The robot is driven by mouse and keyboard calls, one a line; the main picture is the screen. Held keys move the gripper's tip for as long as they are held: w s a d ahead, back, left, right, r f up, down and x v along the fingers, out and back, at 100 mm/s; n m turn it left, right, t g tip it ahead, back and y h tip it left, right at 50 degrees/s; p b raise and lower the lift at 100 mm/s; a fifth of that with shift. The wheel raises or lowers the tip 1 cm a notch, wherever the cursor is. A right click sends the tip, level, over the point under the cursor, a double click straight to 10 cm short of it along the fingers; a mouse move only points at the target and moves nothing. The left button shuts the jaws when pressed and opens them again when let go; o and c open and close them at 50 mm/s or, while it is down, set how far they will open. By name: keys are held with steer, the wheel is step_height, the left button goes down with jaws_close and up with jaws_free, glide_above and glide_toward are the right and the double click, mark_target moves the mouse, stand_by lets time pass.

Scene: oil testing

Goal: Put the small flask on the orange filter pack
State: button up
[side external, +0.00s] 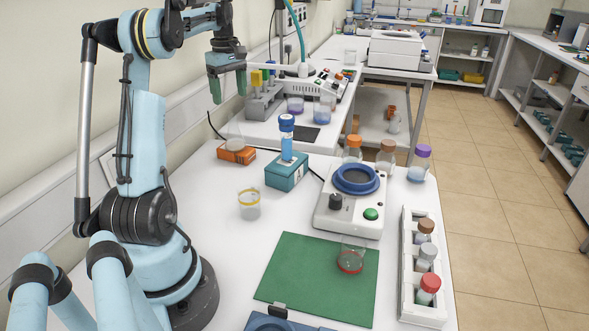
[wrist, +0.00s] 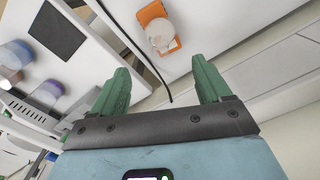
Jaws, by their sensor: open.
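The small flask (side external: 234,138) is clear and rounded, with a wide base. It stands on the orange filter pack (side external: 236,155), at the back left of the white table near the wall. In the wrist view the flask (wrist: 162,37) covers part of the orange pack (wrist: 152,13), ahead of the fingers. My gripper (side external: 228,96) has green fingers spread apart with nothing between them. It is raised above the flask and pack, apart from both. The fingers also show in the wrist view (wrist: 160,66).
A teal box (side external: 287,170) with a blue-capped piece stands right of the pack. A yellow-rimmed beaker (side external: 249,205) is in front.

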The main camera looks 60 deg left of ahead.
steer(key=shift+d+r, duration=0.1)
steer(key=shift+r, duration=0.15)
steer(key=w+d+m+t, duration=0.1)
steer(key=w+d+m, duration=0.1)
steer(key=d, duration=0.4)
steer(key=w+d+r+m+y, duration=0.1)
steer(key=w+d+m, duration=0.2)
steer(key=d, duration=0.3)
steer(key=w+d+m+t, duration=0.1)
steer(key=w+d+m, duration=0.1)
steer(key=d+m, duration=0.2)
steer(key=shift+w+d+r+t+y, duration=0.1)
steer(key=shift+d+r+t+y, duration=0.1)
steer(key=shift+d, duration=0.45)
steer(key=shift+w+d+r+t+y, duration=0.1)
steer(key=shift+d+r, duration=0.05)
steer(key=shift+d, duration=0.45)
steer(key=s+d+f+m+t, duration=0.2)
steer(key=d+m, duration=0.4)
steer(key=d, duration=0.5)
steer(key=s+d+f+m+t+h, duration=0.1)
steer(key=d+f+m, duration=0.4)
steer(key=d, duration=0.6)
steer(key=shift+s+m+t+h, duration=0.3)
steer(key=shift+s+m+t, duration=0.5)
steer(key=shift+s, duration=0.2)
